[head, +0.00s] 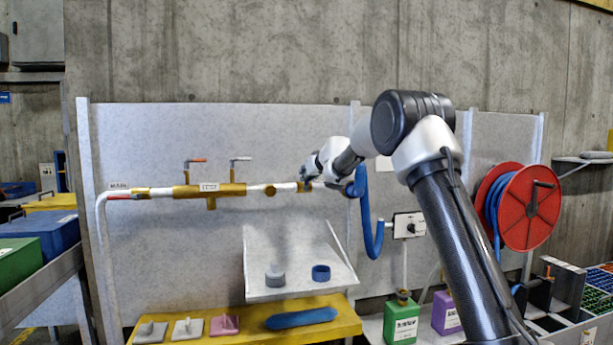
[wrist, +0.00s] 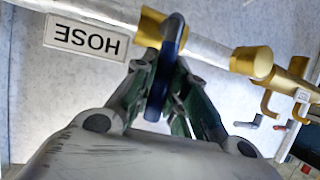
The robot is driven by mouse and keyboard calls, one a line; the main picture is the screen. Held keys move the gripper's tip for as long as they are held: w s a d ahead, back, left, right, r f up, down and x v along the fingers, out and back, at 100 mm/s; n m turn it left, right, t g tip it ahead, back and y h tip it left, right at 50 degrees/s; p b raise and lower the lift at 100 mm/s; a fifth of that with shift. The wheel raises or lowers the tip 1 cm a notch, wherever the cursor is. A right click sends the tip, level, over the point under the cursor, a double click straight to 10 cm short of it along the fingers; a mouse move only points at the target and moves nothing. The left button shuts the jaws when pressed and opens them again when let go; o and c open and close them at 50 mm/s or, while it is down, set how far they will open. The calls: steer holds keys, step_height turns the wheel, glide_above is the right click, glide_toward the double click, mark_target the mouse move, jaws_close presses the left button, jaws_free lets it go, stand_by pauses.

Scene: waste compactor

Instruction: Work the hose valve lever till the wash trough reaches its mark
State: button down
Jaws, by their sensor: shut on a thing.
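The hose valve (wrist: 150,27) is a brass body on a pale pipe, beside a white plate reading HOSE (wrist: 85,37). Its lever (wrist: 173,38) is dark blue and stands out from the valve towards my wrist. My gripper (wrist: 161,85) is shut on this lever, one finger on each side. In the head view my gripper (head: 308,178) is at the right end of the wall pipe, beside a brass fitting (head: 302,187); my wrist mostly hides the lever there. I cannot make out the wash trough or its mark for certain.
Other valves on the pipe have a red lever (head: 197,160) and a grey lever (head: 240,159). A blue hose (head: 375,240) hangs just right of my gripper. A pale tray (head: 300,292) sits below, above a yellow bench (head: 345,325). A red hose reel (head: 530,208) is at right.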

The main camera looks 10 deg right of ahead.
steer(key=shift+f, duration=0.2)
steer(key=c, duration=1.4)
jaws_free()
steer(key=shift+r, duration=0.1)
steer(key=v, duration=1.2)
